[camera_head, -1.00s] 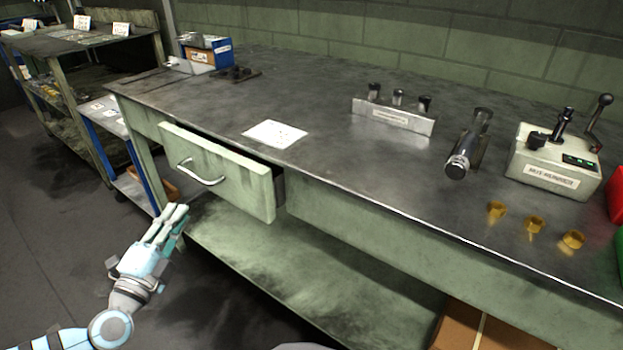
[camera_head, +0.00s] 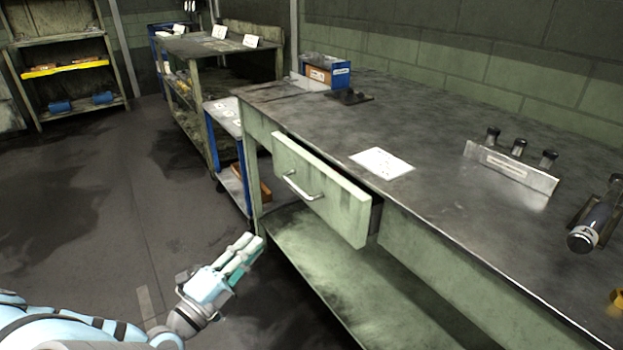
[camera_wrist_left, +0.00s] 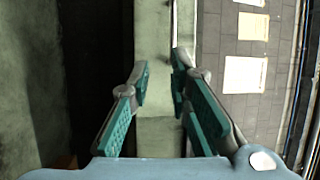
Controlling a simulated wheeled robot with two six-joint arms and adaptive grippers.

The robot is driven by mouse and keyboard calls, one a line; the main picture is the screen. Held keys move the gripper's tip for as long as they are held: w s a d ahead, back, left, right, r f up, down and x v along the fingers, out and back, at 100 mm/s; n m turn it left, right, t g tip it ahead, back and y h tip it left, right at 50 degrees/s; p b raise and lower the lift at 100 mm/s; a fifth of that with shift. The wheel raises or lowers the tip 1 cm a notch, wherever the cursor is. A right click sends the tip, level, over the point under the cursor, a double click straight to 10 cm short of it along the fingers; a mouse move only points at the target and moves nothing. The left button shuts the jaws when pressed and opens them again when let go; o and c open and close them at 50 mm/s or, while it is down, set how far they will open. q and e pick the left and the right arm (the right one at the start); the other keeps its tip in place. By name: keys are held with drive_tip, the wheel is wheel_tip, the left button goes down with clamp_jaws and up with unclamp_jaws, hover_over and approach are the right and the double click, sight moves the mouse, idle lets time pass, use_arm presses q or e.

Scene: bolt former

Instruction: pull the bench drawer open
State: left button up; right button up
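The bench drawer (camera_head: 325,198) is pale green and stands partly open under the left part of the bench top. Its curved metal handle (camera_head: 303,188) is on the front panel. My left gripper (camera_head: 253,248) is below and left of the handle, apart from it. In the left wrist view its teal-padded fingers (camera_wrist_left: 160,90) are spread with a gap between them. A pale green strip (camera_wrist_left: 155,40) shows beyond the gap; I cannot tell which part of the bench it is. Nothing is seen held. My right gripper is not in view.
The metal bench top (camera_head: 430,150) carries a white sheet (camera_head: 382,163), a rack with black-topped pins (camera_head: 512,165) and a blue box (camera_head: 328,72). A lower shelf (camera_head: 350,280) runs beneath. A small blue-framed cart (camera_head: 228,120) stands left of the bench. Floor is clear left of the drawer.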

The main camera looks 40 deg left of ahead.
use_arm(q)
drive_tip(key=s, duration=0.3)
drive_tip(key=s+f, duration=0.1)
drive_tip(key=s, duration=0.1)
drive_tip(key=shift+s+d, duration=0.2)
drive_tip(key=shift+d, duration=0.1)
